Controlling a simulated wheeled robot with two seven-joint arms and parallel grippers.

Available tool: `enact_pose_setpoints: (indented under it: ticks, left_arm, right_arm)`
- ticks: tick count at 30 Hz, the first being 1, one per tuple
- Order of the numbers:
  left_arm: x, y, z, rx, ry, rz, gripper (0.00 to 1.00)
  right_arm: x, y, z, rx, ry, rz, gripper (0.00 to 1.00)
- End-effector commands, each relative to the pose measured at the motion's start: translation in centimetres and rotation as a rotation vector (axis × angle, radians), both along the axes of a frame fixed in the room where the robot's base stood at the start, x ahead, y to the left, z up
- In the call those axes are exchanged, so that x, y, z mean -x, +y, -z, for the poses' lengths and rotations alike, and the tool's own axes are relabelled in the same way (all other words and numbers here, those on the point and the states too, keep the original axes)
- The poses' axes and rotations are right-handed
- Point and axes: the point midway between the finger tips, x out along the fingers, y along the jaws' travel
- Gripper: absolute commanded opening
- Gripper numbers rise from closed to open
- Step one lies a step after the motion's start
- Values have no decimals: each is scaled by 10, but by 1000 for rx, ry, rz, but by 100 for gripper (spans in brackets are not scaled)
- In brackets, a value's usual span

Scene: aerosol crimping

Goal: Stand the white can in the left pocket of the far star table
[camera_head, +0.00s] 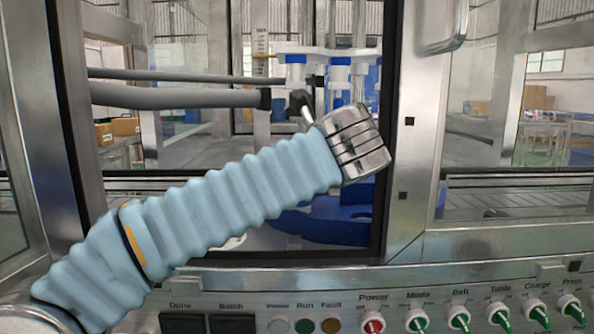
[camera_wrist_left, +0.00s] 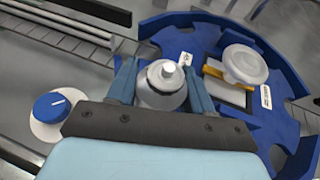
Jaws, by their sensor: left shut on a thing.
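In the left wrist view my left gripper (camera_wrist_left: 160,72) is shut on the white can (camera_wrist_left: 161,92), with one blue finger on each side of it. The can's pale shoulder and small white top face the camera; its base is hidden. The blue star table (camera_wrist_left: 283,123), with notched pockets along its rim, lies beyond and to the right of the can. I cannot tell whether the can touches it. In the head view my left arm's metal wrist hides the gripper and can; part of the blue table (camera_head: 320,226) shows below it. My right gripper is not in view.
A white round disc (camera_wrist_left: 245,63) sits over a yellow and white block on the table. A blue knob-like cap (camera_wrist_left: 50,106) on a white disc is at the left. Metal posts (camera_head: 425,130) frame the opening, above a switch panel (camera_head: 400,300). Blue-and-white machinery (camera_head: 330,62) hangs behind the wrist.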

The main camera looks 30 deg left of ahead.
Motion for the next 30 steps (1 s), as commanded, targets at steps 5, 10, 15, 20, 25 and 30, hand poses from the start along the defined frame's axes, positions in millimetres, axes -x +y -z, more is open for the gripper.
enact_pose_setpoints:
  ticks: [5,10,15,20,25,30]
  left_arm:
    - [0,0,0,0,0,0,21]
    - [0,0,2,0,0,0,21]
    - [0,0,6,0,0,0,21]
    - [0,0,9,0,0,0,21]
    - [0,0,11,0,1,0,21]
    - [0,0,11,1,2,-1,62]
  right_arm:
    - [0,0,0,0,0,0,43]
    - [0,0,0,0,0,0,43]
    - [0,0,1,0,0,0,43]
    - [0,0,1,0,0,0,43]
    - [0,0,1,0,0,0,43]
    - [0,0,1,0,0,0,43]
